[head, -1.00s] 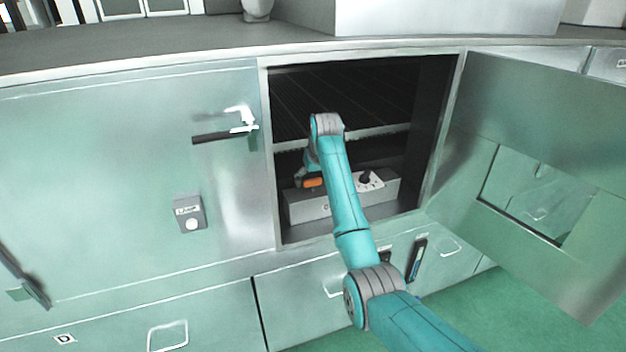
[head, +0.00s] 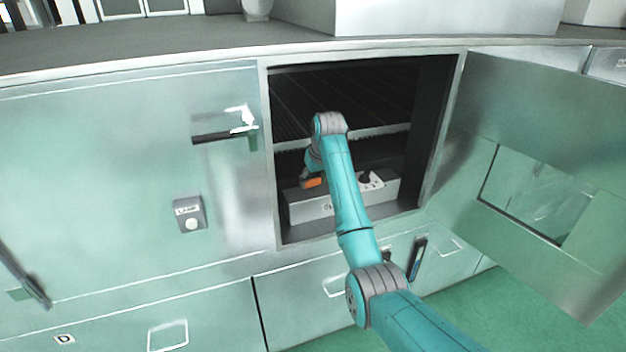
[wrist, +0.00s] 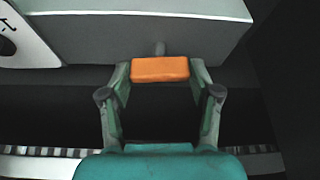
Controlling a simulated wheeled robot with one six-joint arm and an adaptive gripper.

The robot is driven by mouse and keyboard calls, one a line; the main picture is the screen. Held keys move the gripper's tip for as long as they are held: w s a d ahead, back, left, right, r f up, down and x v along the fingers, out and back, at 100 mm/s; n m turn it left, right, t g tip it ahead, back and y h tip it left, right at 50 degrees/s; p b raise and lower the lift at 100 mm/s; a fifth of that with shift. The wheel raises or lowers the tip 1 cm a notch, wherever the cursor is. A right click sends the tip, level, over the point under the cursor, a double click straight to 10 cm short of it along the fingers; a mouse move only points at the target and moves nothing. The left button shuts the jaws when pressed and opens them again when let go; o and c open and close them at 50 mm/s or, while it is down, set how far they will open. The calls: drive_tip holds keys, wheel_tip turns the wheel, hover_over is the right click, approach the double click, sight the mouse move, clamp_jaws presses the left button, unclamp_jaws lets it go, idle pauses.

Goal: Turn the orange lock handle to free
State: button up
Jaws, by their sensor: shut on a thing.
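The orange lock handle (wrist: 160,69) is a short block on a small grey stem at the edge of a grey box (wrist: 150,35) in the wrist view. My gripper (wrist: 160,72) is shut on it, with one finger at each end of the block. In the head view the orange handle (head: 314,182) shows inside the open compartment, at the left part of the box (head: 310,208). My arm hides part of the box, and my gripper's fingers are hard to make out there.
The compartment's frame (head: 268,150) closes in on the left. Its door (head: 560,130) stands open to the right. A dark rack (head: 385,95) lies above the box. A white plate with a dark knob (head: 368,180) is on the box, right of my arm.

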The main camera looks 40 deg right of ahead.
drive_tip(key=n, duration=0.2)
drive_tip(key=n+y, duration=0.1)
drive_tip(key=n, duration=0.1)
drive_tip(key=shift+d+y, duration=0.15)
drive_tip(key=shift+y, duration=0.15)
drive_tip(key=n, duration=0.2)
drive_tip(key=n+g+y, duration=0.1)
drive_tip(key=n, duration=0.1)
drive_tip(key=shift+d+n+y, duration=0.1)
drive_tip(key=shift+n+y, duration=0.2)
drive_tip(key=shift+n, duration=0.1)
drive_tip(key=n+g+y, duration=0.1)
drive_tip(key=n, duration=0.3)
drive_tip(key=shift+w+n+g+y, duration=0.1)
drive_tip(key=shift+n+g+y, duration=0.45)
drive_tip(key=shift+n, duration=1.55)
drive_tip(key=o, duration=1.1)
drive_tip(key=shift+o, duration=0.2)
